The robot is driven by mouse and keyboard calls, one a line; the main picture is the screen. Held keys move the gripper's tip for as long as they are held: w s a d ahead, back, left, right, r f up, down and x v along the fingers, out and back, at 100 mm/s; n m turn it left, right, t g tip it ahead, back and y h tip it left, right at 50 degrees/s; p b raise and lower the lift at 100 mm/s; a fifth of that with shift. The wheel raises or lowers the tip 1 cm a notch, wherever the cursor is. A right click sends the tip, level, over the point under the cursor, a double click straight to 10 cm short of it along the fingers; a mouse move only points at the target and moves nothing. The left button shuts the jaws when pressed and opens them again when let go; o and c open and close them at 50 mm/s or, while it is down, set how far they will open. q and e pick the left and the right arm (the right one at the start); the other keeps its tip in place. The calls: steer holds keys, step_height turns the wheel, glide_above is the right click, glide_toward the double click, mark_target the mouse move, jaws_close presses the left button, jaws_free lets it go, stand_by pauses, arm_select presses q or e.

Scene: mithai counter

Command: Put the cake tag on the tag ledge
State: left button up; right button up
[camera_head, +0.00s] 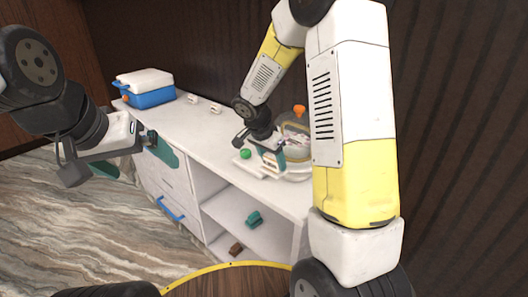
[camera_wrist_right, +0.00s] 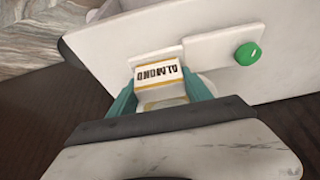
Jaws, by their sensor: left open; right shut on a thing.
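My right gripper (camera_wrist_right: 160,90) is shut on a small white tag (camera_wrist_right: 158,72) with gold edges and dark lettering that seems to read ALMOND, upside down in the right wrist view. A low white ledge (camera_wrist_right: 222,48) lies just beyond the tag on the counter; I cannot tell whether they touch. In the head view the right gripper (camera_head: 270,160) is low over the counter's right part, beside the glass dome. My left gripper (camera_head: 132,160) is open and empty, left of the counter front.
A green button (camera_head: 245,154) sits beside the ledge. A glass dome with an orange knob (camera_head: 299,111) stands close to my right gripper. A blue and white cooler (camera_head: 147,88) and small white holders (camera_head: 204,104) are further back. Teal (camera_head: 254,218) and brown (camera_head: 236,249) items lie on shelves below.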

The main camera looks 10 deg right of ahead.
steer(key=o, duration=1.3)
steer(key=v, duration=1.2)
steer(key=shift+s+d+r+n+t+y, duration=0.2)
steer(key=shift+s+r+n+t+y, duration=0.55)
steer(key=shift+s+r+n, duration=1.85)
steer(key=shift+s+d+r+n+t+y, duration=0.3)
steer(key=shift+s+n+y, duration=0.8)
steer(key=shift+s, duration=3.45)
steer(key=shift+s+d+r+n+t+y, duration=0.15)
steer(key=shift+s+r+n+t+y, duration=0.9)
steer(key=shift+s, duration=2.5)
steer(key=shift+r+n+g, duration=0.2)
steer(key=shift+n+g, duration=0.2)
steer(key=shift+n, duration=0.35)
